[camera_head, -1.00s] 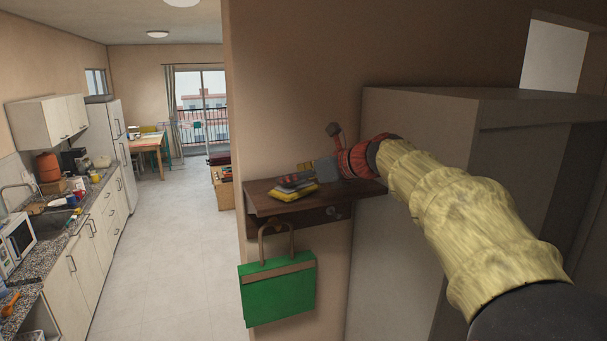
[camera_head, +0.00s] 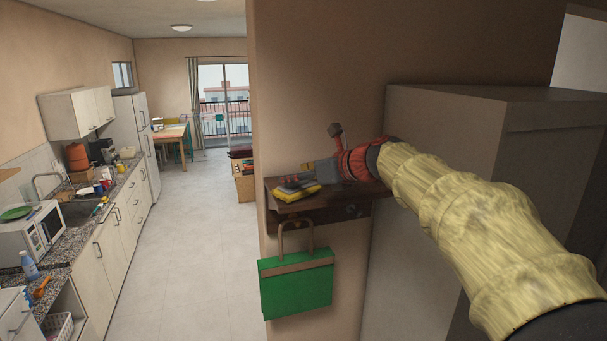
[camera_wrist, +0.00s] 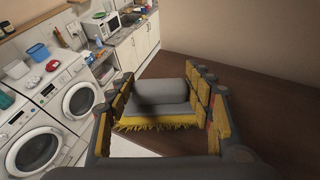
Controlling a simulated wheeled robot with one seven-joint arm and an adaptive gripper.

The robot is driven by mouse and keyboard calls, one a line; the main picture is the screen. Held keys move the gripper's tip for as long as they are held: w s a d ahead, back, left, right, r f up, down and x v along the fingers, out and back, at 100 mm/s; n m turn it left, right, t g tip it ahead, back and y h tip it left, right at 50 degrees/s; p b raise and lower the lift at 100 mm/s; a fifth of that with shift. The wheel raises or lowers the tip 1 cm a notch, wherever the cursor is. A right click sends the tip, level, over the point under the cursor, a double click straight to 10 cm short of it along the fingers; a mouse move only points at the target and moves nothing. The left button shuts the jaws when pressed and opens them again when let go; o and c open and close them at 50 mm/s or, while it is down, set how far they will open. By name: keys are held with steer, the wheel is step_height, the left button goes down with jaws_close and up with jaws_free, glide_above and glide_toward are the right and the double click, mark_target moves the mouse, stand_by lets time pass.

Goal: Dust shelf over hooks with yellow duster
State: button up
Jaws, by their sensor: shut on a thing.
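The dark brown wooden shelf (camera_head: 283,205) is fixed to the wall, left of a tall grey cabinet. The yellow duster (camera_head: 303,193) lies against the shelf top near its left end. In the wrist view the duster (camera_wrist: 160,121) shows a grey back and a yellow fringe between my fingers. My gripper (camera_head: 297,185) reaches in from the right and is shut on the duster. The shelf's brown top (camera_wrist: 235,110) fills the right of the wrist view. A green bag (camera_head: 297,287) hangs below the shelf; the hooks are mostly hidden.
The tall grey cabinet (camera_head: 440,230) stands close beside my arm on the right. A kitchen counter with a microwave (camera_head: 33,233) runs along the left. The floor (camera_head: 190,240) between counter and wall is clear. Washing machines (camera_wrist: 38,145) show in the wrist view.

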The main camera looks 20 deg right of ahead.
mark_target(312, 183)
steer(key=shift+a+p, duration=0.4)
steer(key=shift+a, duration=1.05)
steer(key=shift+w+p, duration=0.35)
steer(key=shift+w, duration=0.5)
steer(key=shift+d, duration=7.25)
steer(key=shift+a+f, duration=0.15)
steer(key=shift+a, duration=3.55)
steer(key=shift+a, duration=3.6)
steer(key=shift+r, duration=0.25)
steer(key=shift+r, duration=2.95)
